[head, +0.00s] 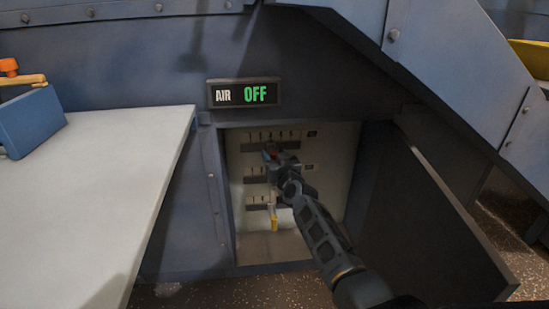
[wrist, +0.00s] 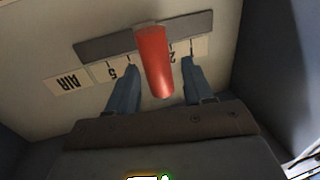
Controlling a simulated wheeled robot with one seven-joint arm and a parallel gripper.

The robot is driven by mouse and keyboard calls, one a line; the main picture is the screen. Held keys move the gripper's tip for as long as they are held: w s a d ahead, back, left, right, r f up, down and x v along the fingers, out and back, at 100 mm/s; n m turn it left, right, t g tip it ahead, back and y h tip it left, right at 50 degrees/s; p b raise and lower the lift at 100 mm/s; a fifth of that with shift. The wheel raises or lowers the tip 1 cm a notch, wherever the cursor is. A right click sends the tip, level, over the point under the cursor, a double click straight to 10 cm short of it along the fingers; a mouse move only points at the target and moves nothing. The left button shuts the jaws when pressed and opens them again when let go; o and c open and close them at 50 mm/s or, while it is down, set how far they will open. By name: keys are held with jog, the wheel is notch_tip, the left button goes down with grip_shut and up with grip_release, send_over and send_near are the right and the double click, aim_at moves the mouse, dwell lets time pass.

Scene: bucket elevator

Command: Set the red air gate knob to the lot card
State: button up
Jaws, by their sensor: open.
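The red air gate knob (wrist: 154,62) stands out from a dark slot (wrist: 100,46) in the wrist view, with pale number labels beside it. The labels show upside down; I make out a 5, what looks like a 2, and AIR (wrist: 68,80). My gripper (wrist: 160,75) is open, with one blue finger on each side of the knob; I cannot tell whether either finger touches it. In the head view a bit of the red knob (head: 271,153) shows at the top row, mostly hidden by my gripper (head: 278,150). I cannot make out a lot card.
The knobs sit inside an open cabinet (head: 290,245), its dark door (head: 425,220) swung right. A yellow knob (head: 274,223) hangs at the lowest slot. A pale table (head: 95,190) with a blue box (head: 32,122) stands left.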

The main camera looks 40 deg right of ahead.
jog(key=shift+c, duration=0.5)
grip_shut()
jog(key=w+a+p, duration=0.1)
jog(key=w+a, duration=0.1)
jog(key=a, duration=0.1)
jog(key=shift+p, duration=0.4)
jog(key=shift+o, duration=0.5)
grip_release()
